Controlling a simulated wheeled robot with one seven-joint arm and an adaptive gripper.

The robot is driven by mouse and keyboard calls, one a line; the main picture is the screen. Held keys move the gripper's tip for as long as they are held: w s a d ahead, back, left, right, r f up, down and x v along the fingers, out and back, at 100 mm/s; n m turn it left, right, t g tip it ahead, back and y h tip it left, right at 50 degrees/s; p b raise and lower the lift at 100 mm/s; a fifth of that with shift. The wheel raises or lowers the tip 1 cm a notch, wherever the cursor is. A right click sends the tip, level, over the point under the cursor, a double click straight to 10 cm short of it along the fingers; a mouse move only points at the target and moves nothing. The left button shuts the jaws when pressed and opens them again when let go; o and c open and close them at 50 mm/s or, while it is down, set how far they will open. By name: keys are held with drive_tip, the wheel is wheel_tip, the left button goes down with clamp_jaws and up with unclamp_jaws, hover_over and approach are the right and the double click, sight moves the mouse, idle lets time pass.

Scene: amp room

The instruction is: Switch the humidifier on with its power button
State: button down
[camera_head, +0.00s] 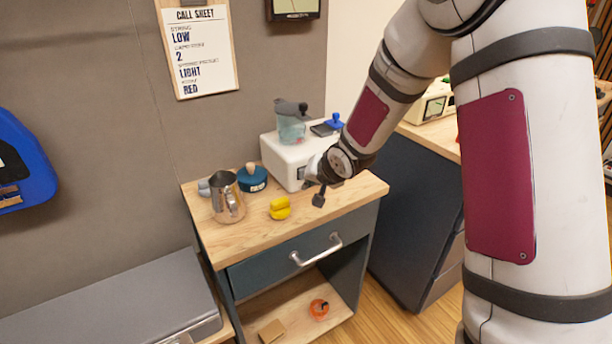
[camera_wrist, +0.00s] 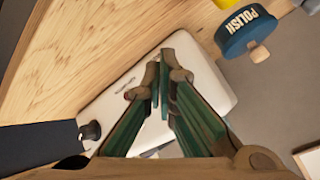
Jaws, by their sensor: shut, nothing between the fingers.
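A white rounded box (camera_head: 278,153), which looks like the humidifier, stands at the back of the wooden cabinet top, with a translucent blue-green tank (camera_head: 291,127) on it. My gripper (camera_head: 308,181) is at its front right side in the head view. In the wrist view my gripper (camera_wrist: 159,84) is shut and empty, its fingertips overlapping the white body (camera_wrist: 205,75) near a small line of print. I cannot tell whether they touch it. A black knob (camera_wrist: 91,130) shows at the left end of the body. I cannot make out the power button; the fingers hide part of the body.
On the cabinet top (camera_head: 232,240) stand a metal pitcher (camera_head: 228,198), a blue polish tin (camera_head: 252,180) and a yellow object (camera_head: 280,208). A drawer handle (camera_head: 316,250) sticks out in front. A dark blue counter (camera_head: 410,205) stands to the right. The front right of the top is fairly clear.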

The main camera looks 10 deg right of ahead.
drive_tip(key=shift+w+a, duration=0.1)
drive_tip(key=shift+w, duration=0.1)
idle(0.4)
drive_tip(key=shift+w, duration=0.2)
drive_tip(key=shift+s, duration=0.4)
idle(0.3)
drive_tip(key=shift+s+p, duration=0.1)
drive_tip(key=shift+p, duration=0.2)
drive_tip(key=shift+s+d+p, duration=0.25)
drive_tip(key=shift+s+d, duration=0.1)
drive_tip(key=shift+s, duration=0.55)
drive_tip(key=shift+s+d+p, duration=0.3)
drive_tip(key=shift+s+d, duration=0.05)
drive_tip(key=shift+s, duration=0.6)
drive_tip(key=shift+s+d+p, duration=0.25)
drive_tip(key=shift+s+d, duration=0.1)
drive_tip(key=shift+s, duration=0.55)
